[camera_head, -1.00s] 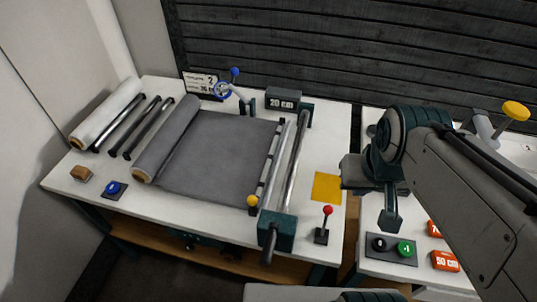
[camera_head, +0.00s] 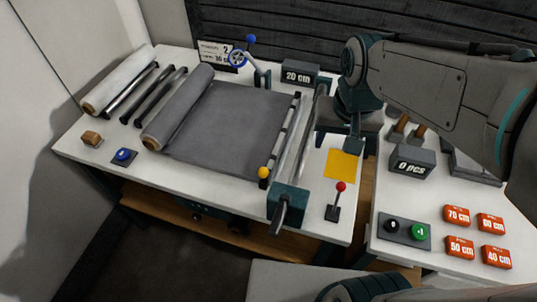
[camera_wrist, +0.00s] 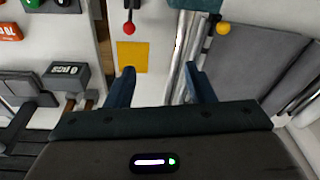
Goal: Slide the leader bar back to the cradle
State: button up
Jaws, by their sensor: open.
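The leader bar (camera_head: 280,138) is a slim light-and-dark bar along the right edge of the grey sheet (camera_head: 232,130), with a yellow knob (camera_head: 263,172) at its near end. The knob also shows in the wrist view (camera_wrist: 222,29). The sheet runs left to its grey roll (camera_head: 180,108). I cannot tell which part is the cradle. My gripper (camera_head: 338,128) is open and empty, above the table's right part, behind the yellow square and right of the bar, apart from it. In the wrist view its two fingers (camera_wrist: 160,72) are spread, with metal rails beyond them.
Steel rails (camera_head: 308,130) with a teal end block (camera_head: 288,202) stand between my gripper and the bar. A red-knobbed lever (camera_head: 338,200) and yellow square (camera_head: 342,165) lie nearby. A "20 cm" display (camera_head: 299,75) is behind. A blue-knobbed crank (camera_head: 240,58) stands at the back.

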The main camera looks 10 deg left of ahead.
jog(key=g+b, duration=0.2)
jog(key=b, duration=0.2)
send_over(262, 170)
notch_tip(262, 170, down, 9)
jog(key=shift+h, duration=0.3)
notch_tip(262, 170, down, 14)
jog(key=shift+d+r, duration=0.1)
jog(key=shift+d, duration=0.05)
grip_shut()
